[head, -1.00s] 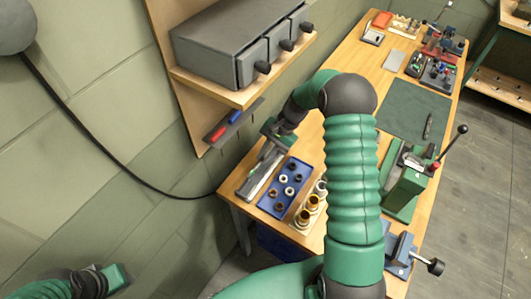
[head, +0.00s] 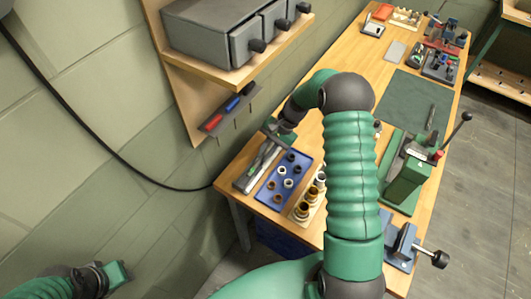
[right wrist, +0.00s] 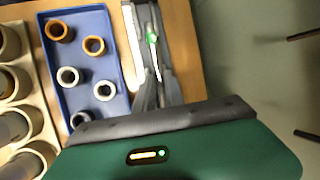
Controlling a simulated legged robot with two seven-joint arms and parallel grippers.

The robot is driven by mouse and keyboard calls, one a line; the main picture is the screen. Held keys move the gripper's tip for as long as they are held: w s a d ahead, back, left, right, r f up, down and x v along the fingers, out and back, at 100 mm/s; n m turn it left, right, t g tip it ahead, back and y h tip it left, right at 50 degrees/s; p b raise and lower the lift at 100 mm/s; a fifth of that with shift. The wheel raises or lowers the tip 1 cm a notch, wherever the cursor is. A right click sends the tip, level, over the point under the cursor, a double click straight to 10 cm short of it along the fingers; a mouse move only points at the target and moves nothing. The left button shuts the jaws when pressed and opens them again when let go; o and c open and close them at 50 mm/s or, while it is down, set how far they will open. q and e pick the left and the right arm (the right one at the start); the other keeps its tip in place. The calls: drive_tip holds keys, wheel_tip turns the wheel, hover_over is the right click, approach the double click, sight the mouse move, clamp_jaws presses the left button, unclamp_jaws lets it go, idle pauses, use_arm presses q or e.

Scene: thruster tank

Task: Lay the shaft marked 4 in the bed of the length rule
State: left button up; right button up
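The length rule (head: 246,181) is a long grey bed at the near left corner of the bench. It also shows in the right wrist view (right wrist: 131,40), with a pale strip along one side. A thin shaft with a green mark (right wrist: 152,38) lies along the bed line; no number is readable, and I cannot tell whether it touches the bed. My right gripper (head: 272,137) is low over the far end of the rule. In the wrist view its dark fingers (right wrist: 157,80) stand around the shaft's near end; their grip is unclear. My left gripper (head: 121,271) is at lower left, away from the bench.
A blue tray (right wrist: 88,20) with several rings stands beside the rule. A pale block (head: 313,207) with several bushings is next to it. A green press (head: 404,180) and a blue vise (head: 402,245) stand at right. A shelf with drawers (head: 215,35) overhangs behind.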

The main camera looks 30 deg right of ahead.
drive_tip(key=o, duration=0.4)
drive_tip(key=shift+s+a+f, duration=0.3)
drive_tip(key=shift+s+f, duration=0.1)
drive_tip(key=shift+f, duration=0.15)
drive_tip(key=v, duration=1.2)
drive_tip(key=w+v, duration=0.1)
drive_tip(key=v, duration=0.5)
drive_tip(key=shift+b, duration=0.35)
drive_tip(key=shift+a, duration=0.1)
